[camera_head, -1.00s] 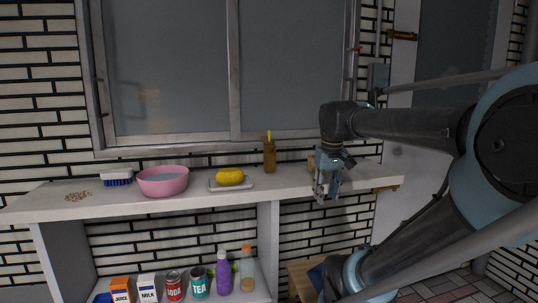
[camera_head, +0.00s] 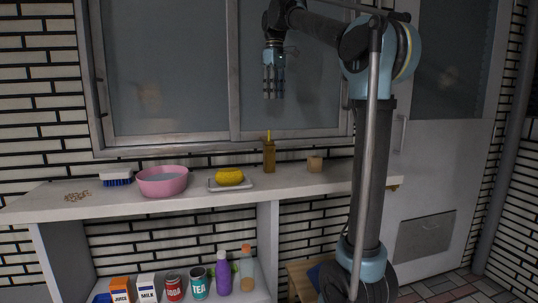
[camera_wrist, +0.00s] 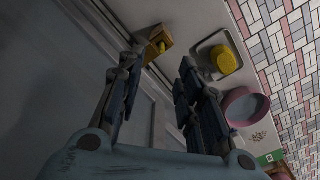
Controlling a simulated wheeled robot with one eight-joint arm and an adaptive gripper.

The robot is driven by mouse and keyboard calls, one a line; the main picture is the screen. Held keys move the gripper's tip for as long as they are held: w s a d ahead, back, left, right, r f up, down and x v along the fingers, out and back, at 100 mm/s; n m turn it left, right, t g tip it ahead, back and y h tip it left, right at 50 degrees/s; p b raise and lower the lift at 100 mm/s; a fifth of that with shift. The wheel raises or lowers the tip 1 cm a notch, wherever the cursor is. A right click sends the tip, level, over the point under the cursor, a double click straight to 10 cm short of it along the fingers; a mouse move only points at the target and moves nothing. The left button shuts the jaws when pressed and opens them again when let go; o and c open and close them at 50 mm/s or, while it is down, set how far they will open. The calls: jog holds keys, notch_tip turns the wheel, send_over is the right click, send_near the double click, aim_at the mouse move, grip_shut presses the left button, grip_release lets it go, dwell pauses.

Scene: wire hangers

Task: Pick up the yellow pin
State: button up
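The yellow pin (camera_head: 269,136) stands upright in a brown holder (camera_head: 269,157) on the white shelf, against the window wall. Only the pin's upper part shows above the holder's rim. In the wrist view, the pin (camera_wrist: 161,47) shows as a small yellow spot inside the square holder (camera_wrist: 154,38). My gripper (camera_head: 273,97) hangs fingers-down in front of the window, well above the holder and apart from it. In the wrist view, my gripper (camera_wrist: 161,64) has its fingers spread with nothing between them.
Cans, cartons and bottles stand below. The shelf is clear between holder and block.

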jog(key=w+a+r, duration=0.1)
jog(key=a, duration=0.1)
send_over(269, 133)
jog(key=w, duration=0.1)
notch_tip(269, 133, down, 12)
jog(key=shift+n, duration=0.3)
jog(key=shift+s+f, duration=0.15)
jog(key=shift+f, duration=2.35)
jog(key=shift+c, duration=0.5)
grip_shut()
